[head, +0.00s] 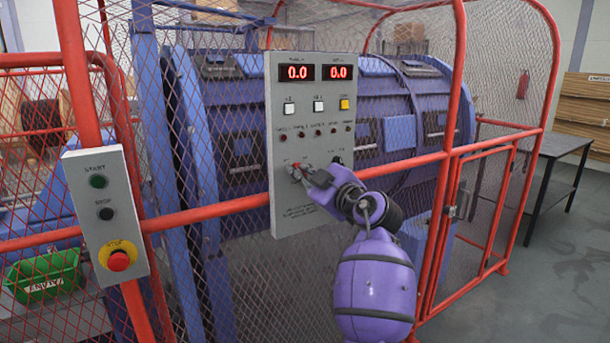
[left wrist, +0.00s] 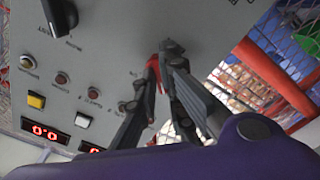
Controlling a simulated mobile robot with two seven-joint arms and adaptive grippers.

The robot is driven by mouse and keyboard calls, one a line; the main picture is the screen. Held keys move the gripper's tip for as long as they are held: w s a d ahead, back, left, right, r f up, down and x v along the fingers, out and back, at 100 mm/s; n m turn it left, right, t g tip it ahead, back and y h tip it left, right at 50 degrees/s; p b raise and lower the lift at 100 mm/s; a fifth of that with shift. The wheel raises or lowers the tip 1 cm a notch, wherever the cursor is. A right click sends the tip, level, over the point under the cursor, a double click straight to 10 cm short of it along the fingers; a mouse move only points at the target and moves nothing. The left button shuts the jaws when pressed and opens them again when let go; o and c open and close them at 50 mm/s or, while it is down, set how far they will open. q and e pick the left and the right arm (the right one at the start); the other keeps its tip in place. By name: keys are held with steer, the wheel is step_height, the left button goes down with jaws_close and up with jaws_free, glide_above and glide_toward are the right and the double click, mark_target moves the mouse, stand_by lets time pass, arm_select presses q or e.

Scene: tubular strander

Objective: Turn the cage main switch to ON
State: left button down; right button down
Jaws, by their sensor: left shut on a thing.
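The grey control panel (head: 312,210) hangs on the red-railed cage. Its lower left part carries a switch with a red handle (left wrist: 154,68), which I take as the cage main switch. My left gripper (head: 298,172) reaches the panel from the lower right and is shut on this red handle. In the left wrist view the fingers (left wrist: 162,62) sit around the handle, close to the panel face. The fingers hide much of the switch, and I cannot read its position or its label. My right gripper is not in view.
A black knob (head: 337,161) sits to the right of the switch, and push buttons and lamps above it. A START/STOP box (head: 105,212) with a red emergency button is at left. Red cage rails surround the blue machine (head: 245,110).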

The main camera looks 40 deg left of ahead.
arm_select(q)
steer(key=shift+m, duration=1.7)
steer(key=m+p, duration=0.1)
steer(key=m, duration=0.1)
steer(key=shift+m, duration=0.3)
steer(key=m+p, duration=0.4)
steer(key=m, duration=0.6)
steer(key=shift+m+p, duration=0.4)
steer(key=shift+m, duration=0.5)
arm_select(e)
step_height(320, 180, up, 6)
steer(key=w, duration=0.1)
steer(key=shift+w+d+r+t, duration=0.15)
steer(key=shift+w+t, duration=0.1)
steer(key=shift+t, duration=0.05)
arm_select(q)
steer(key=shift+f, duration=0.15)
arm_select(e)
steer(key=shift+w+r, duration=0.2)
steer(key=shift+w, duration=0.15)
